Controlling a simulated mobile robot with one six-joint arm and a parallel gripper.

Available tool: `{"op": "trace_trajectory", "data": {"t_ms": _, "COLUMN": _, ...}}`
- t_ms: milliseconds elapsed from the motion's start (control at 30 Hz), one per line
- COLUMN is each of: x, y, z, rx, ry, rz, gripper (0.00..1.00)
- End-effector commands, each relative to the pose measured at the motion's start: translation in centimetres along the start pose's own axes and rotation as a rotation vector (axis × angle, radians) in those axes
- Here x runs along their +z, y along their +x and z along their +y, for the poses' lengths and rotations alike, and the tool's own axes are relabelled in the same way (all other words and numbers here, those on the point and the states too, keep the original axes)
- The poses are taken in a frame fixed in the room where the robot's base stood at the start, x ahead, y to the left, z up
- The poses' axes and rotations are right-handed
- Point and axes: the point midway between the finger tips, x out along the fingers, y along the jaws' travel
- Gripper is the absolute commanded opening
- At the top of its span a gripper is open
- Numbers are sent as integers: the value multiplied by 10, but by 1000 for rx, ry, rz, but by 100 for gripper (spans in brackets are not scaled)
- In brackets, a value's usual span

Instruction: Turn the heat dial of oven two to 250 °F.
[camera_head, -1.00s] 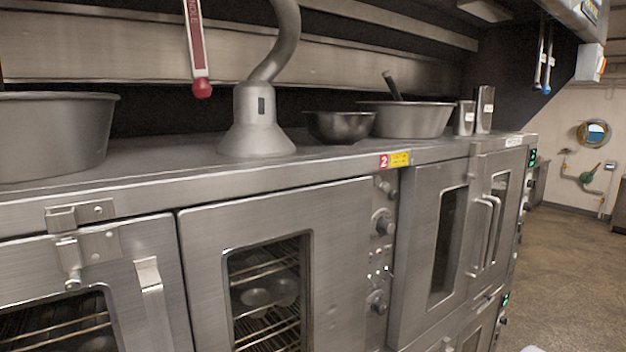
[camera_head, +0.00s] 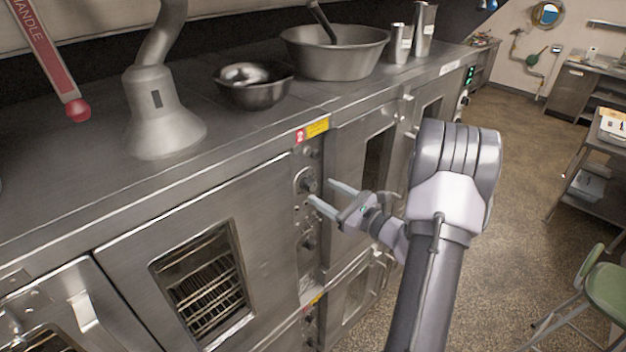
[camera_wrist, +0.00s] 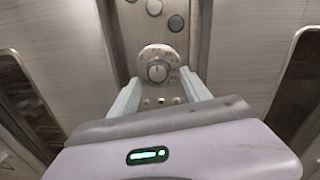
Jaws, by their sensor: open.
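Oven two (camera_head: 190,255) carries a red "2" label (camera_head: 300,136) above a narrow control strip. The dial (camera_head: 307,185) on that strip is a round knob on a pale marked plate. It also shows in the wrist view (camera_wrist: 157,71), where a light pointer line is visible but the numbers are too small to read. My gripper (camera_head: 321,191) is open, its two fingers pointing at the strip in front of this dial. In the wrist view my gripper (camera_wrist: 158,78) has one finger on each side below the dial, with nothing between them. I cannot tell whether they touch it.
Another knob (camera_head: 309,243) sits lower on the strip. Round buttons (camera_wrist: 154,7) are above the dial in the wrist view. A green chair (camera_head: 606,290) stands at the right; the floor between is clear.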

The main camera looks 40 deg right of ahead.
Motion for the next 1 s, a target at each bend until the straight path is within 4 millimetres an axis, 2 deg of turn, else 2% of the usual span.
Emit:
{"op": "trace_trajectory", "data": {"t_ms": 100, "x": 2, "y": 24, "z": 1, "rx": 3, "ry": 0, "rz": 0, "gripper": 56}}
{"op": "trace_trajectory", "data": {"t_ms": 233, "x": 1, "y": 38, "z": 0, "rx": 2, "ry": 0, "rz": 0, "gripper": 56}}
{"op": "trace_trajectory", "data": {"t_ms": 567, "x": 0, "y": 44, "z": 0, "rx": 1, "ry": 0, "rz": 0, "gripper": 56}}
{"op": "trace_trajectory", "data": {"t_ms": 833, "x": 0, "y": 44, "z": 1, "rx": 2, "ry": 0, "rz": 0, "gripper": 3}}
{"op": "trace_trajectory", "data": {"t_ms": 867, "x": 0, "y": 44, "z": 1, "rx": 2, "ry": 0, "rz": 0, "gripper": 0}}
{"op": "trace_trajectory", "data": {"t_ms": 1000, "x": 0, "y": 43, "z": 1, "rx": 2, "ry": 0, "rz": 0, "gripper": 0}}
